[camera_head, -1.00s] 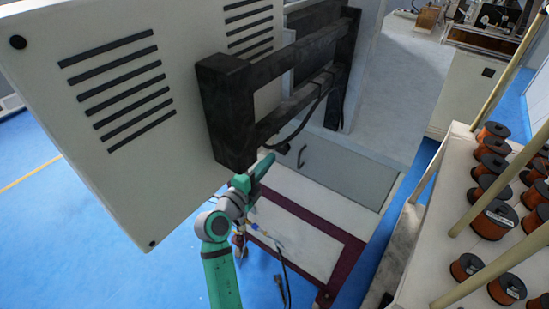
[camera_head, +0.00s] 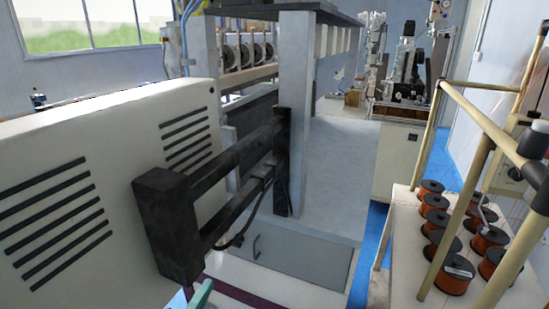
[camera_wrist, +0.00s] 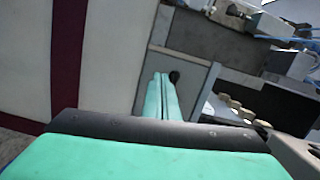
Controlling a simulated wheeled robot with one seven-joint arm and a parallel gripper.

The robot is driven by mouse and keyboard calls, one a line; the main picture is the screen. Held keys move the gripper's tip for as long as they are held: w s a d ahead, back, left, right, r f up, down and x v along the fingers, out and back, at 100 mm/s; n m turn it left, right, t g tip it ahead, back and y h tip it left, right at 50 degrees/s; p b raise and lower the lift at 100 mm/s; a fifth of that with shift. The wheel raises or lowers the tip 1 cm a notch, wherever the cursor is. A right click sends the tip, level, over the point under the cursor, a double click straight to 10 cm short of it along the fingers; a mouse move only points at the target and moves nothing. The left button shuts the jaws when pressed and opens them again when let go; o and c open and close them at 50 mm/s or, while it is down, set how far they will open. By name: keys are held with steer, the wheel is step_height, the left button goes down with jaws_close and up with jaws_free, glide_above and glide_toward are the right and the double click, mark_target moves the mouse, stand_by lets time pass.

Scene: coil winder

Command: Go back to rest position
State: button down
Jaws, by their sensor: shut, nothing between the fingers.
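In the wrist view my gripper (camera_wrist: 161,80) shows its two teal fingers side by side, shut with nothing between them. They point toward a grey panel (camera_wrist: 190,49); I cannot tell the distance from it.
A white vented cabinet (camera_head: 100,190) with a dark bracket (camera_head: 165,225) stands at the left. Behind it is the winding machine with its grey post (camera_head: 297,115). At the right a white rack (camera_head: 408,270) carries several copper wire spools (camera_head: 436,221). Blue floor shows between them.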

steer(key=s+d+f+n+g+y, duration=0.1)
steer(key=s+d+f+n+y, duration=0.2)
steer(key=s+d+f+n, duration=0.5)
steer(key=s+d+f+n+g+y, duration=0.15)
steer(key=s+d+f+n, duration=0.3)
steer(key=f, duration=0.45)
steer(key=s+d+r+n, duration=0.2)
steer(key=s+d+n, duration=0.1)
steer(key=s, duration=0.9)
steer(key=s+d+r+n, duration=0.2)
steer(key=s+d, duration=0.3)
steer(key=s, duration=0.7)
steer(key=shift+n, duration=0.75)
steer(key=shift+t+h, duration=0.25)
